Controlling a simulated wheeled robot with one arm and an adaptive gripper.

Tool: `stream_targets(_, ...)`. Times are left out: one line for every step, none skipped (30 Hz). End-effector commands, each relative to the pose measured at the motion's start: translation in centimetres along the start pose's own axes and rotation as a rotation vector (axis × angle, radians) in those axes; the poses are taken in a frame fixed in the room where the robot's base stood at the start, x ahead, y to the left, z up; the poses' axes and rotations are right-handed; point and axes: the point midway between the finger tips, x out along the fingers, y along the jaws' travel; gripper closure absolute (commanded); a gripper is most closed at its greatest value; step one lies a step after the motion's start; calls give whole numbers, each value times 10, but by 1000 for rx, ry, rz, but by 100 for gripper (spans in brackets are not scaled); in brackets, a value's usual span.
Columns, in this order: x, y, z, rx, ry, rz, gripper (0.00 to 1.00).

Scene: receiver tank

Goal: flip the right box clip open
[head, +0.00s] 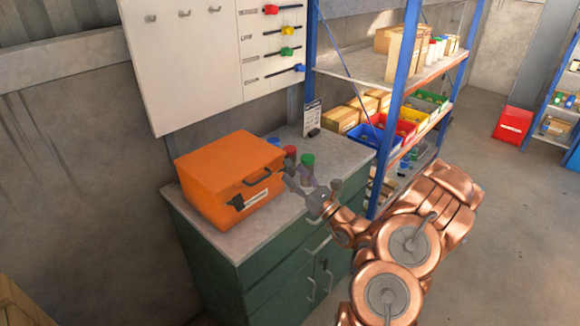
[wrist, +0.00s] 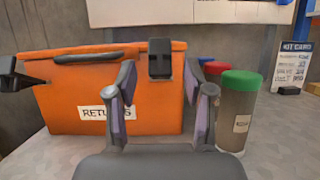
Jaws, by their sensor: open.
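The orange box (head: 215,175) with a RETURNS label (wrist: 105,113) sits on the grey cabinet top. In the wrist view the right clip (wrist: 160,58) is a dark upright block at the box's front rim. The left clip (wrist: 14,75) juts out from the box at the left edge; it also shows in the head view (head: 236,202). My gripper (wrist: 159,78) is open in front of the box, its fingers to either side of the right clip in the picture. I cannot tell whether they touch it. In the head view my gripper (head: 292,174) covers the right clip's area.
A green-lidded jar (wrist: 238,110) stands close right of my gripper, with red and blue lids behind it. A kit card (wrist: 292,66) stands further right. A black handle (wrist: 88,57) is on the box front. Shelving (head: 395,95) with bins is behind my arm.

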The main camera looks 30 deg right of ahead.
Motion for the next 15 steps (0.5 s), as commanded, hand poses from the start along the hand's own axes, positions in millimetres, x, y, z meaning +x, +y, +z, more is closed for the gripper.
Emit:
stream_targets(7, 1, 2, 0, 1, 4, 48)
stream_targets(11, 1, 2, 1, 1, 3, 48)
stream_targets(14, 1, 2, 1, 1, 3, 48)
stream_targets(17, 1, 2, 1, 0, 3, 48)
stream_targets(19, 0, 2, 1, 0, 2, 48)
stream_targets(22, 0, 2, 1, -1, 1, 48)
stream_targets(23, 0, 2, 1, -1, 1, 48)
stream_targets(24, 0, 1, 1, -2, 1, 48)
stream_targets(26, 0, 1, 1, -2, 1, 48)
stream_targets(26, 0, 1, 0, -2, 0, 48)
stream_targets(27, 0, 1, 0, -2, 0, 48)
stream_targets(27, 0, 1, 0, -2, -1, 48)
stream_targets(27, -1, 1, 0, -2, -1, 48)
stream_targets(27, -1, 1, 0, -2, -1, 48)
stream_targets(27, -1, 0, 0, -2, -1, 48)
